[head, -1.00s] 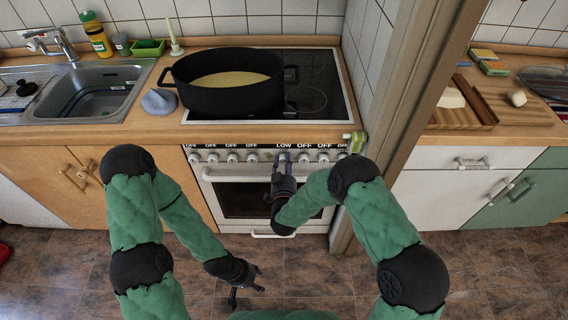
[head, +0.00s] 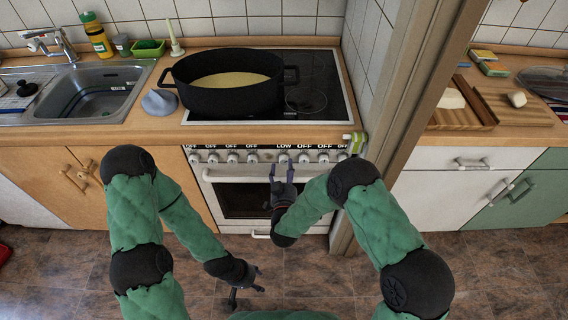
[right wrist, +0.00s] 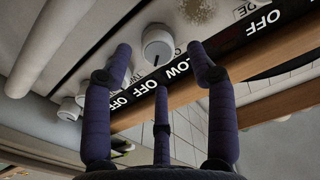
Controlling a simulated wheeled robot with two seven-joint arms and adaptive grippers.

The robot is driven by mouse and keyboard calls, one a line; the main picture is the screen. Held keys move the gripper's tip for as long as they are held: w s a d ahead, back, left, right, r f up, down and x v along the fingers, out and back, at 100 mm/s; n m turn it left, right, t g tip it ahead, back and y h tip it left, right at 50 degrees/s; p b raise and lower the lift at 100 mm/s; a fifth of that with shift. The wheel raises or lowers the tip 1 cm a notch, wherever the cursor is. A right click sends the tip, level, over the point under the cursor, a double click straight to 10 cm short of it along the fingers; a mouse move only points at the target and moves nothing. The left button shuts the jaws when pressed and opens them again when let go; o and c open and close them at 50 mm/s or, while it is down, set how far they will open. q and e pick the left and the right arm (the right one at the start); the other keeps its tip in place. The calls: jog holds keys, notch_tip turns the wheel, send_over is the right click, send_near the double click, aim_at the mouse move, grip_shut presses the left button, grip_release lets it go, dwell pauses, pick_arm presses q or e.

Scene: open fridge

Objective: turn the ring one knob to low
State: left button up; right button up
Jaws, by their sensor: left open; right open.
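The stove's control panel has a row of white knobs with display labels above them. One label (head: 284,146) reads LOW, and the others that I can read say OFF. The knob under LOW (head: 284,158) is just beyond my right gripper (head: 282,168). In the right wrist view this white knob (right wrist: 157,43) shows between and beyond the spread purple fingers, with a gap and nothing held. My left gripper (head: 246,296) is open and empty, low over the floor, far from the knobs.
A large black pot (head: 228,98) with yellowish contents stands on the cooktop (head: 318,75). The oven door handle (head: 235,176) runs below the knobs, close to my right gripper. A wooden wall post (head: 385,105) stands right of the stove. The floor in front is clear.

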jog(key=s, duration=0.8)
jog(key=shift+s, duration=0.2)
jog(key=s+d+f+g+y+p, duration=0.1)
jog(key=s+d+f+g, duration=0.15)
jog(key=f+g, duration=0.35)
jog(key=s+d+f+g+y+p, duration=0.1)
jog(key=s+d+f+g, duration=0.2)
jog(key=f, duration=0.5)
jog(key=s+d+f+g+y, duration=0.1)
jog(key=s+g, duration=0.3)
jog(key=s, duration=0.4)
jog(key=s+d+f+m+g+y, duration=0.1)
jog(key=s+d+f+g, duration=0.1)
jog(key=s, duration=0.7)
jog(key=d+g, duration=0.1)
jog(key=g, duration=0.1)
jog(key=shift+d+f+g+p, duration=0.15)
jog(key=shift+f+g+p, duration=0.15)
jog(key=shift+p, duration=0.1)
